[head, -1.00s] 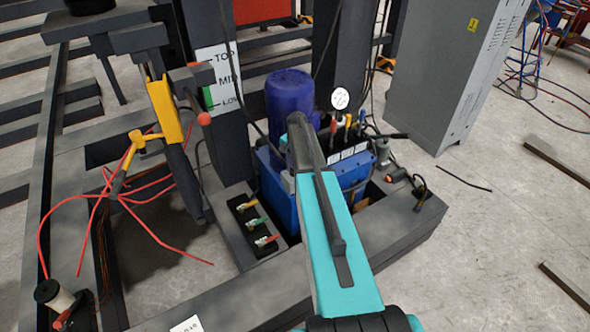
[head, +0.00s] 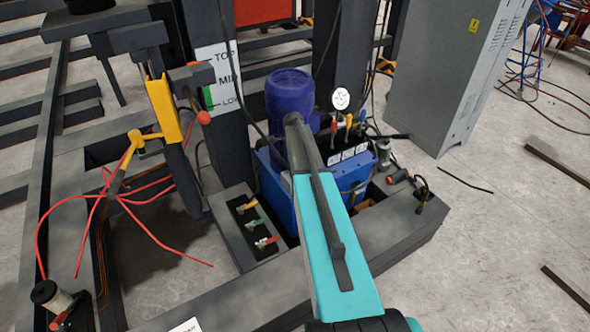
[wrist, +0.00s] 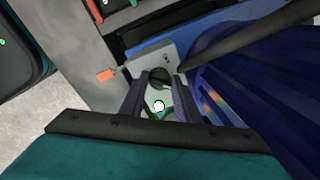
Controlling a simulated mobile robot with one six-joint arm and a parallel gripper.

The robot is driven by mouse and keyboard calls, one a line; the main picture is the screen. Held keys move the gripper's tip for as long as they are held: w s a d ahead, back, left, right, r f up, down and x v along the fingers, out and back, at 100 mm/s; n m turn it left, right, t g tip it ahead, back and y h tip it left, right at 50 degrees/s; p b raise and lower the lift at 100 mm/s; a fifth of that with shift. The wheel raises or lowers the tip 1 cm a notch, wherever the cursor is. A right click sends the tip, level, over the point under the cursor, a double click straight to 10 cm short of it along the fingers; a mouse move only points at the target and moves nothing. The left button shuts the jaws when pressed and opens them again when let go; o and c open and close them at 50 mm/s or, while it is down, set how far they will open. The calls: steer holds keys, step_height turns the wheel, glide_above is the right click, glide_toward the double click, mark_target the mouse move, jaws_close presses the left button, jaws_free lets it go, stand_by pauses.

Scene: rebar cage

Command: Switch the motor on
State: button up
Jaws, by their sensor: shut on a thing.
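The motor (head: 292,95) is a dark blue ribbed cylinder standing on a blue power unit (head: 272,180). It also fills the right side of the wrist view (wrist: 250,85). A light grey switch box (wrist: 150,62) with a round dark knob (wrist: 158,73) sits beside the motor. My gripper (wrist: 159,82) reaches down to this box, one finger on each side of the knob, shut on it. The fingers partly cover the knob, and I cannot read its setting. In the head view my own arm hides the gripper and the knob.
Coloured levers and a round gauge (head: 340,99) stand right of the motor. Small valves with yellow, green and red handles (head: 257,225) lie to the left. An orange part (wrist: 107,75) is left of the switch box. A dark hose (wrist: 245,38) crosses close above the motor.

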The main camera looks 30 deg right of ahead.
steer(key=shift+s+f+m, duration=0.1)
steer(key=shift+s+m, duration=0.1)
steer(key=shift+m, duration=0.2)
steer(key=o, duration=1)
steer(key=shift+w, duration=0.1)
steer(key=shift+r, duration=0.2)
steer(key=shift+s+a+r+b, duration=0.1)
steer(key=shift+r+b, duration=0.15)
steer(key=shift+r, duration=2)
steer(key=shift+s+a+r+b, duration=0.15)
steer(key=shift+r+b, duration=0.15)
steer(key=shift+r, duration=1.95)
steer(key=shift+s+a+r+b, duration=0.1)
steer(key=shift+r+b, duration=0.15)
steer(key=shift+r, duration=2)
